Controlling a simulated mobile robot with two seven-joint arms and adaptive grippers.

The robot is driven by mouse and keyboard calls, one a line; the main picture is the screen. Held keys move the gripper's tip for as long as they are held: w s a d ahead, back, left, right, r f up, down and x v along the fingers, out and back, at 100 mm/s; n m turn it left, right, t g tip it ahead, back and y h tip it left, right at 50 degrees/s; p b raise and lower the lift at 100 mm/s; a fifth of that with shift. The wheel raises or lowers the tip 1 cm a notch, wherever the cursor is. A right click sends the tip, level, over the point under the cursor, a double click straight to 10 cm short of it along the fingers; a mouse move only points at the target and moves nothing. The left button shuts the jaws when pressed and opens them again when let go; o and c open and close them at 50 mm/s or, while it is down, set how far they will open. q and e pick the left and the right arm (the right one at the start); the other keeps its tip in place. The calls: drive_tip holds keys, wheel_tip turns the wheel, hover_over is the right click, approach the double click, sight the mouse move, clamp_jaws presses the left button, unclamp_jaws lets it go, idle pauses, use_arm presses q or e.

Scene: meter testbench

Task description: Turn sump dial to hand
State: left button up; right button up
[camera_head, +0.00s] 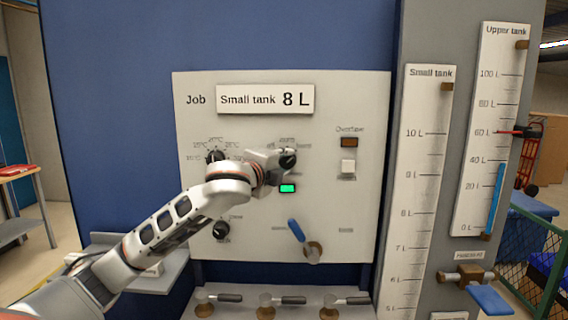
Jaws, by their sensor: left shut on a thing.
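A black dial (289,159) sits on the upper middle of the pale panel (350,220). The small lettering around it is blurred and partly covered, so I cannot read its setting or confirm that it is the sump dial. My left gripper (284,157) reaches in from the left and is shut on this dial at the panel face. The gripper hides part of the dial. A small green lit display (287,188) shows just below it. My right gripper is not in view.
Two other black dials, an upper one (215,156) and a lower one (221,230), are on the panel's left. A blue-handled lever (296,230) stands below the display. A white button (348,166) is right of the gripper. Several valve handles (282,300) line the shelf below.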

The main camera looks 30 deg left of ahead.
use_arm(q)
drive_tip(key=o, duration=1.1)
drive_tip(key=s+d, duration=0.2)
drive_tip(key=s, duration=0.9)
drive_tip(key=shift+s+r, duration=0.4)
drive_tip(key=shift+r, duration=0.05)
